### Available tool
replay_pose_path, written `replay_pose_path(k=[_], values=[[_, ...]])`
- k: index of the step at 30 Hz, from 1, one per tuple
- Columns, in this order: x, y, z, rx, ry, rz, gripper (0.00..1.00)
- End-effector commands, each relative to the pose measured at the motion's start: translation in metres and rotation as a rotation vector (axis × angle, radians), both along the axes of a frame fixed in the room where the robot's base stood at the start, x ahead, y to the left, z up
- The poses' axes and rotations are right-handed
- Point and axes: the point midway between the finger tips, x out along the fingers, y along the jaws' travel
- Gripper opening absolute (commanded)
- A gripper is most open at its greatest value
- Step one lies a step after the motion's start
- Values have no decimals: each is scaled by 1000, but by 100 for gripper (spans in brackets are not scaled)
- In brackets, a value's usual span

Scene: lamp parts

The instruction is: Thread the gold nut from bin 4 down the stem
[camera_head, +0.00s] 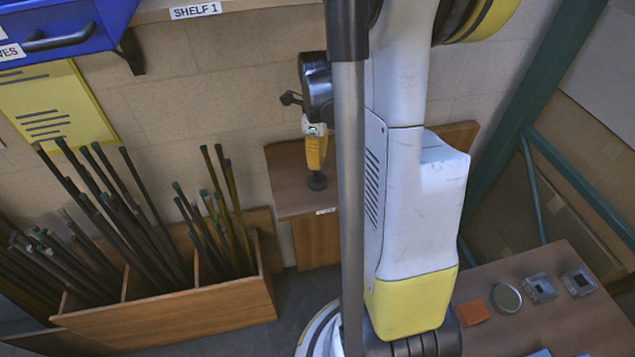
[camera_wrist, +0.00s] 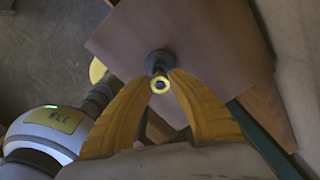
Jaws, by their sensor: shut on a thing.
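My gripper (camera_wrist: 161,82) is shut on the gold nut (camera_wrist: 153,85), a small yellow ring with a dark centre between its yellow fingertips. The dark round base (camera_wrist: 160,62) lies just beyond the nut in the wrist view, with a short piece of stem (camera_wrist: 158,70) showing between them. I cannot tell whether the stem passes through the nut. In the head view my gripper (camera_head: 316,166) points down just above the dark base (camera_head: 317,182) on a brown wooden shelf (camera_head: 290,204). The nut and stem are not distinct there.
A wooden rack (camera_head: 180,318) of green-tipped rods stands at the left. A blue bin (camera_head: 50,40) is at the upper left. A brown table (camera_head: 560,325) with small parts is at the lower right. My own arm hides the centre of the head view.

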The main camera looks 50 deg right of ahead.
Motion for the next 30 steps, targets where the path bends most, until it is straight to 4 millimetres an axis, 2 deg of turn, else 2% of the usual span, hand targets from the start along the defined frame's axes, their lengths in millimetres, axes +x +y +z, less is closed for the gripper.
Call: replay_pose_path(k=[6,30], values=[[0,0,-13,0,0,0,0],[1,0,-13,0,0,0,0]])
